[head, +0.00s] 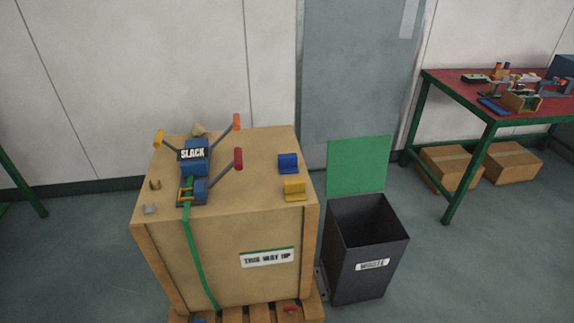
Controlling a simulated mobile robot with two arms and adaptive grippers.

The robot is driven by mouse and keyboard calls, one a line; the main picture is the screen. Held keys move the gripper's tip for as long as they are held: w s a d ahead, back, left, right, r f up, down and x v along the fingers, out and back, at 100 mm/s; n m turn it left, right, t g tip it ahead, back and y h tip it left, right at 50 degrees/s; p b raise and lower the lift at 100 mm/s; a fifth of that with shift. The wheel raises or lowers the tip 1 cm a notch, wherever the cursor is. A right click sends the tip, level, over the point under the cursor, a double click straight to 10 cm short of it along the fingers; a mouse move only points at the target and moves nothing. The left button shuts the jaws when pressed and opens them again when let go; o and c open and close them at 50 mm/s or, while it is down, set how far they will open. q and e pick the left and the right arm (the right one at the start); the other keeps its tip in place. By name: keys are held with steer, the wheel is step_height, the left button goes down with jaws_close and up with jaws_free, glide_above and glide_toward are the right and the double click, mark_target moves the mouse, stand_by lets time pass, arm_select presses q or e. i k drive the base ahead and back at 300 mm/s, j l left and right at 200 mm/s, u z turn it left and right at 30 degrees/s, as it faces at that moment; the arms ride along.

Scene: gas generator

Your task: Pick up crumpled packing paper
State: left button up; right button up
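A small tan crumpled lump (198,130), which looks like the packing paper, lies at the back of the wooden crate's top (245,165). It is partly hidden behind a blue device (194,165) with a "SLACK" label. A small pale grey piece (150,209) lies near the crate's front left corner; it is too small to tell what it is. Neither of my grippers shows in the head view.
The blue device has raised levers with orange and red knobs; a green strap (195,245) runs down the crate's front. A black waste bin (350,270) with its green lid (358,165) up stands at right. A red-topped bench (450,88) stands far right.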

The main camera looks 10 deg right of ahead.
mark_target(197, 130)
steer(key=i+j+u, duration=0.2)
steer(key=j+u, duration=0.2)
steer(key=i+j+u, duration=0.35)
steer(key=j, duration=0.15)
steer(key=i+j+u, duration=0.15)
steer(key=j+u, duration=0.25)
steer(key=i+j+u, duration=0.35)
steer(key=i+j, duration=0.15)
steer(key=i, duration=0.45)
steer(key=i+j, duration=0.15)
steer(key=i, duration=0.4)
steer(key=i+l+z, duration=0.15)
steer(key=i+z, duration=0.85)
steer(key=i+j+z, duration=0.15)
steer(key=i+z, duration=0.3)
steer(key=i+j+z, duration=0.3)
steer(key=z, duration=0.2)
steer(key=i, duration=0.05)
